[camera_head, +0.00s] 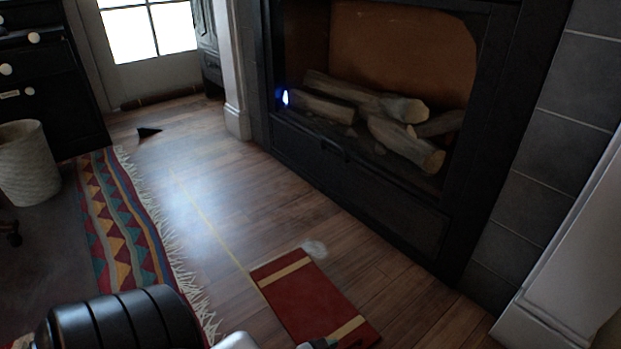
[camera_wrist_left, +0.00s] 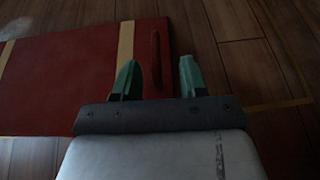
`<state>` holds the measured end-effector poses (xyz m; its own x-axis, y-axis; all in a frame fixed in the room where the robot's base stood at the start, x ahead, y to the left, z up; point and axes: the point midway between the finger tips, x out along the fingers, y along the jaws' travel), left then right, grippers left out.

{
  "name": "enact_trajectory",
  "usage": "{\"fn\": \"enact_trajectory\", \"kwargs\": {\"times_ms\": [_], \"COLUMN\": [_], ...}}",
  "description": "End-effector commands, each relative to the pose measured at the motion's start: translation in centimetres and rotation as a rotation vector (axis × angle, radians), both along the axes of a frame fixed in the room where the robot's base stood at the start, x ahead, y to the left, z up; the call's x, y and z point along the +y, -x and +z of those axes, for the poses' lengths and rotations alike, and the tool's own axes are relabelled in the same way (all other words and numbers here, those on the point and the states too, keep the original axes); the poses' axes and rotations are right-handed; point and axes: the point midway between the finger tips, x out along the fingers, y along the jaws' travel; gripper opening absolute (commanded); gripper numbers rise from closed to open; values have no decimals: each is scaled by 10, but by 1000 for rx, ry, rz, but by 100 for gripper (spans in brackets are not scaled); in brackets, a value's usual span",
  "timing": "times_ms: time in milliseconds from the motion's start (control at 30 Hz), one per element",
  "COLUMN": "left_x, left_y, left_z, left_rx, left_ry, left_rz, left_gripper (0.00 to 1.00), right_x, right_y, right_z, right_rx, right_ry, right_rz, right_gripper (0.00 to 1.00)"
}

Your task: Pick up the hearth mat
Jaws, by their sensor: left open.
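The hearth mat (camera_head: 308,301) is a flat red rectangle with a tan stripe near each end, on the wooden floor before the fireplace. My left gripper (camera_wrist_left: 159,78) is open. In that view one green finger is over the mat and the other is beside its edge, with the raised strip between them in the picture. I cannot tell whether they touch. In the head view the gripper is mostly cut off at the bottom edge.
A fireplace (camera_head: 345,170) with logs stands behind the mat. A patterned fringed rug (camera_head: 125,235) lies to the left, with a pale wastebasket (camera_head: 28,165) beyond it. A white panel (camera_head: 570,260) is at the right. Bare floor (camera_head: 215,200) lies between rug and fireplace.

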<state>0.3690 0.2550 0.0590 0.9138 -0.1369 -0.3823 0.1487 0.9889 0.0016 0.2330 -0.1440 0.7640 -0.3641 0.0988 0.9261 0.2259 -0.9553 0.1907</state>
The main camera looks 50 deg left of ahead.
Motion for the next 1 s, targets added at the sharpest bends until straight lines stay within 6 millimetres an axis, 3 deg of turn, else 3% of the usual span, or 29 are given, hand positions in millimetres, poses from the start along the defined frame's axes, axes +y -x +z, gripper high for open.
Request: {"fn": "enact_trajectory", "kwargs": {"times_ms": [300,600,667,900,1000], "left_x": [-1,-2,-2,-2,-2], "left_y": [-41,-46,-46,-46,-46], "left_z": [-16,-19,-19,-19,-19], "left_rx": [-1,0,0,0,0], "left_ry": [2,2,2,2,1], "left_rz": [2,1,1,1,0], "left_gripper": [42,42,36,0,0], "right_x": [0,0,0,0,0], "right_y": [0,0,0,0,0], "right_z": [-3,-3,-3,-3,-3], "right_rx": [1,0,1,1,1], "right_ry": [0,1,0,0,0], "right_rz": [0,0,0,0,0], "right_gripper": [43,43,43,43,43]}}
